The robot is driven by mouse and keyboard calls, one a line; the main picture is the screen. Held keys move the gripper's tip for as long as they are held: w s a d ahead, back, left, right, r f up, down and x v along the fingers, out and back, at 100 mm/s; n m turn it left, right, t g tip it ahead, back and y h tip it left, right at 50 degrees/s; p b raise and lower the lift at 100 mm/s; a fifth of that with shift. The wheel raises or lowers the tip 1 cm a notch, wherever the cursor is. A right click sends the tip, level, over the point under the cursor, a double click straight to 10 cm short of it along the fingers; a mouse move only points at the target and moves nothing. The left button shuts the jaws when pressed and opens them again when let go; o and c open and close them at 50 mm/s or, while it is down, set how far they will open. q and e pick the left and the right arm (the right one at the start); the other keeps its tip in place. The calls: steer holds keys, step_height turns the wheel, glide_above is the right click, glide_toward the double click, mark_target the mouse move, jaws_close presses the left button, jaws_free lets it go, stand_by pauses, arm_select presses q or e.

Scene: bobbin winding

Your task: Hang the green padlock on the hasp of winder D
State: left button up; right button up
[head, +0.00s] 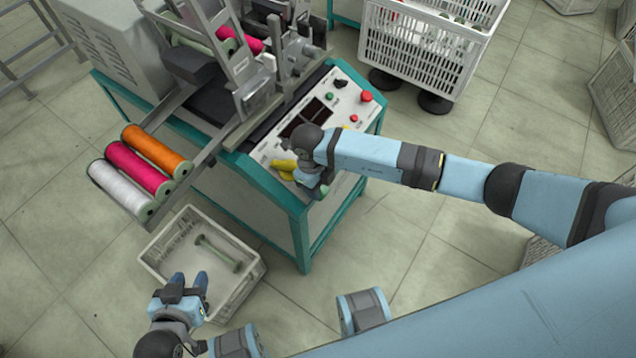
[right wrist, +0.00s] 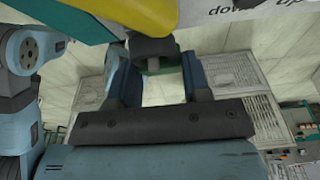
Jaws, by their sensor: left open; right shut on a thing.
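My right gripper (head: 312,186) is at the front edge of the winder's control panel (head: 338,100), beside a yellow part (head: 285,166). In the right wrist view, my right gripper (right wrist: 160,78) is shut on the green padlock (right wrist: 155,64), of which only a small green and dark piece shows between the fingers. The yellow part (right wrist: 145,20) is close above it; I cannot tell whether the padlock touches it or whether it is the hasp. My left gripper (head: 192,284) is open and empty above the grey crate on the floor. No letter D is readable.
The grey crate (head: 160,248) holds a pale green bobbin (head: 218,253). Orange (head: 155,147), pink (head: 137,168) and white (head: 118,188) spools lie on the winder's left rack. A white basket (head: 425,50) stands behind at the right.

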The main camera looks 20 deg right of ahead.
arm_select(q)
steer(key=f, duration=0.1)
steer(key=s+f, duration=0.1)
steer(key=f, duration=0.1)
steer(key=shift+s+a+f, duration=0.1)
steer(key=shift+a+f, duration=0.05)
steer(key=shift+a, duration=0.05)
arm_select(e)
steer(key=shift+s+f, duration=0.1)
steer(key=shift+f, duration=0.25)
steer(key=o, duration=1.2)
steer(key=shift+r, duration=0.1)
arm_select(q)
steer(key=r, duration=0.1)
steer(key=r+p, duration=0.1)
steer(key=r, duration=0.2)
steer(key=shift+w+d+r+p, duration=0.3)
steer(key=shift+w+d+p, duration=0.05)
steer(key=shift+d, duration=0.05)
arm_select(e)
step_height(320, 180, up, 14)
steer(key=w+a, duration=0.1)
steer(key=w, duration=0.1)
steer(key=shift+a, duration=0.15)
